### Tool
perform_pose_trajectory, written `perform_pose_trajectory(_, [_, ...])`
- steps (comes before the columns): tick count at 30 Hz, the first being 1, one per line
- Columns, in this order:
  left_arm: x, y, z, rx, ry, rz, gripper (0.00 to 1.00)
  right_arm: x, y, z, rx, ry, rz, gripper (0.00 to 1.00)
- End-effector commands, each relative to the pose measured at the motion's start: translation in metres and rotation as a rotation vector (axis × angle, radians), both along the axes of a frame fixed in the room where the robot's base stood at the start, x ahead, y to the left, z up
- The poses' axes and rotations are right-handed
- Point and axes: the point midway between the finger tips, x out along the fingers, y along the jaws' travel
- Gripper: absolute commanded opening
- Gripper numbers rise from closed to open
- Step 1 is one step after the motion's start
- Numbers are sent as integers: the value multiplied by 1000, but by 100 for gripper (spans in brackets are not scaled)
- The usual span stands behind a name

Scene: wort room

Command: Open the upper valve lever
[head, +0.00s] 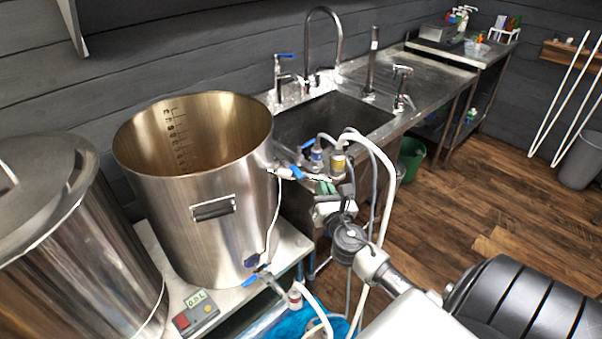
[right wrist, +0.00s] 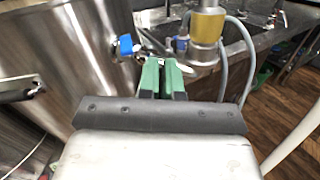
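The upper valve has a blue lever (head: 297,172) near the rim of the open steel kettle (head: 205,235), on its right side. In the right wrist view the blue lever (right wrist: 125,46) is left of and beyond my green fingertips, apart from them. My right gripper (head: 326,187) is just right of and below the lever in the head view. In the right wrist view its fingers (right wrist: 163,64) are together with nothing seen between them. A metal part of the valve fitting (right wrist: 180,66) shows just behind the fingertips. My left gripper is not in view.
A lower valve with a blue lever (head: 250,281) is near the kettle's base. A yellow-banded fitting (head: 338,162) with white hoses (head: 385,190) is close to my right gripper. A sink (head: 330,117) lies behind. A lidded steel vessel (head: 75,260) stands left.

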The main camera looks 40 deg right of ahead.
Motion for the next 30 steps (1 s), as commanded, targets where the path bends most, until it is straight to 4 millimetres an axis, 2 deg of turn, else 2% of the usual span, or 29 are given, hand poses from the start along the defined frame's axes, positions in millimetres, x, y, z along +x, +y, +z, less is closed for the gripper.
perform_pose_trajectory(1, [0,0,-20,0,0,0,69,7,-11,-11,83,-58,-114,0])
perform_pose_trajectory(4, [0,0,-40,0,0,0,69,13,-30,-22,272,-150,-355,0])
perform_pose_trajectory(8, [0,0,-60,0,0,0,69,14,-36,-45,507,-214,-610,0])
perform_pose_trajectory(12, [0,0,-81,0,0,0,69,21,-22,-69,734,-223,-847,0])
perform_pose_trajectory(14, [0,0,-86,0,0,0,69,28,-16,-70,784,-199,-932,0])
perform_pose_trajectory(18, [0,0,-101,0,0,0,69,45,11,-70,888,-94,-1094,0])
perform_pose_trajectory(20, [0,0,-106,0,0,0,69,52,26,-68,933,-40,-1142,0])
perform_pose_trajectory(23, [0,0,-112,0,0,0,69,66,47,-53,970,61,-1197,0])
perform_pose_trajectory(30, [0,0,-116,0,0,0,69,96,78,16,851,331,-1217,0])
